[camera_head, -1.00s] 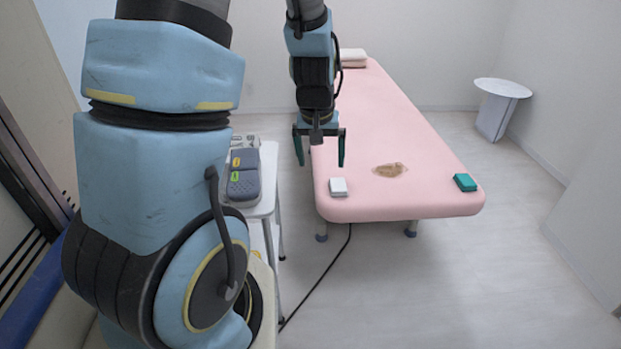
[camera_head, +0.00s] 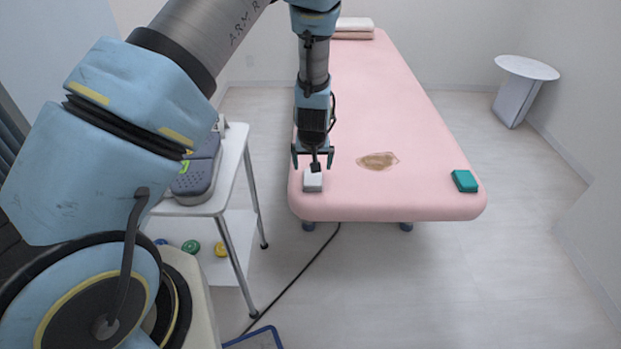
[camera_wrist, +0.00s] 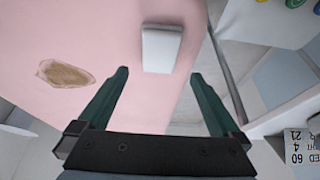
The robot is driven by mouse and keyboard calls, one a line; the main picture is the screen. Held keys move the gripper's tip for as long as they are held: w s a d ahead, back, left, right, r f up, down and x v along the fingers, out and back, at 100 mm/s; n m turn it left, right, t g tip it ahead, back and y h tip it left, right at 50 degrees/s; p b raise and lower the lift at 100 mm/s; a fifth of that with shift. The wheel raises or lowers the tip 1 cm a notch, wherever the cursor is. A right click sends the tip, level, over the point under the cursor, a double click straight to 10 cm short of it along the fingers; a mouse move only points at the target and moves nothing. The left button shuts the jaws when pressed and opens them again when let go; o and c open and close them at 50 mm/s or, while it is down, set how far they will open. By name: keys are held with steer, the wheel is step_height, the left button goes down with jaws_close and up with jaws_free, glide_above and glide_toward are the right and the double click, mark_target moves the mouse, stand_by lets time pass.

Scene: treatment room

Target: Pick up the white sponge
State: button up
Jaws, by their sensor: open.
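The white sponge (camera_head: 313,182) lies on the pink treatment bed (camera_head: 400,200), near its front left corner. My gripper (camera_head: 313,160) is open and empty, just above and behind the sponge in the head view. In the wrist view the sponge (camera_wrist: 161,48) lies beyond the fingertips of my gripper (camera_wrist: 158,74), roughly centred between the two green fingers. The sponge and fingers appear apart.
A brown stain (camera_head: 378,161) marks the bed right of the sponge. A green sponge (camera_head: 464,181) lies at the bed's front right corner. A white cart (camera_head: 205,207) with a grey device stands left of the bed. A white side table (camera_head: 527,68) stands at the back right.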

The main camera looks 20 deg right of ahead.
mark_target(313, 176)
steer(key=x, duration=0.1)
steer(key=p+x, duration=0.1)
steer(key=x, duration=0.3)
steer(key=shift+s+a+f, duration=0.1)
steer(key=shift+s+a, duration=0.05)
steer(key=shift+s, duration=0.25)
steer(key=shift+w+f+p, duration=0.2)
steer(key=shift+f+p, duration=0.1)
steer(key=shift+f, duration=0.25)
steer(key=shift+c, duration=0.2)
steer(key=c, duration=1.3)
steer(key=shift+r, duration=0.1)
step_height(313, 176, up, 10)
steer(key=shift+f+b, duration=0.1)
steer(key=shift+b, duration=0.8)
